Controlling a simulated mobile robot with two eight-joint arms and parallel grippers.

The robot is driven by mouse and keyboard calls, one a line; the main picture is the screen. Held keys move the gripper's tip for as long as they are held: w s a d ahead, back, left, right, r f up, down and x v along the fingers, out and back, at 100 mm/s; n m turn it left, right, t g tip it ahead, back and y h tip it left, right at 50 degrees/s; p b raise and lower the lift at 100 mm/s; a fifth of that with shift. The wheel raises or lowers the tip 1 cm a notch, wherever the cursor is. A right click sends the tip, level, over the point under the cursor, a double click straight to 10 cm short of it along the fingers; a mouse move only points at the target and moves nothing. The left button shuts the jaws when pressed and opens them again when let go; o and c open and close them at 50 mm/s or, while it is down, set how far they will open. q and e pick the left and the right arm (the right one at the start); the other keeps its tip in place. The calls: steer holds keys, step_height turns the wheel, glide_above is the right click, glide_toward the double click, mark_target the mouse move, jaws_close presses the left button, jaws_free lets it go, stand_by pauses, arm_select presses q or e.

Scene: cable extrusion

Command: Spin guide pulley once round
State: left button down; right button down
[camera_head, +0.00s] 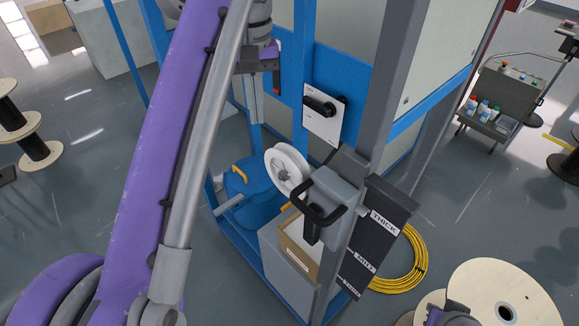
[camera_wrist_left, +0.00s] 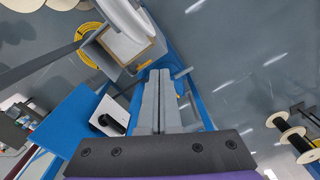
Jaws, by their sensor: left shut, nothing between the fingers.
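The guide pulley (camera_head: 284,172) is a white wheel on the blue and grey frame, left of a grey box with a black handle. A large white curved piece at the top of the left wrist view (camera_wrist_left: 128,18) looks like its rim. My left gripper (camera_head: 257,118) points down, above and left of the pulley and apart from it. In the left wrist view its two grey fingers (camera_wrist_left: 158,78) lie together, shut, with nothing between them. My right gripper does not show.
The black-handled grey box (camera_head: 336,190) and a dark labelled board (camera_head: 372,235) are right of the pulley. A white panel with a black knob (camera_head: 322,108) is behind. A cardboard box (camera_head: 298,243) and blue container (camera_head: 250,188) are below. Yellow cable (camera_head: 412,262) lies on the floor.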

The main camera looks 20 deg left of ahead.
arm_select(q)
steer(key=shift+s+d, duration=0.25)
steer(key=shift+d, duration=0.6)
steer(key=shift+s+d, duration=0.3)
steer(key=shift+d, duration=0.5)
steer(key=shift+s+d, duration=0.25)
steer(key=shift+d, duration=0.6)
steer(key=shift+f, duration=0.2)
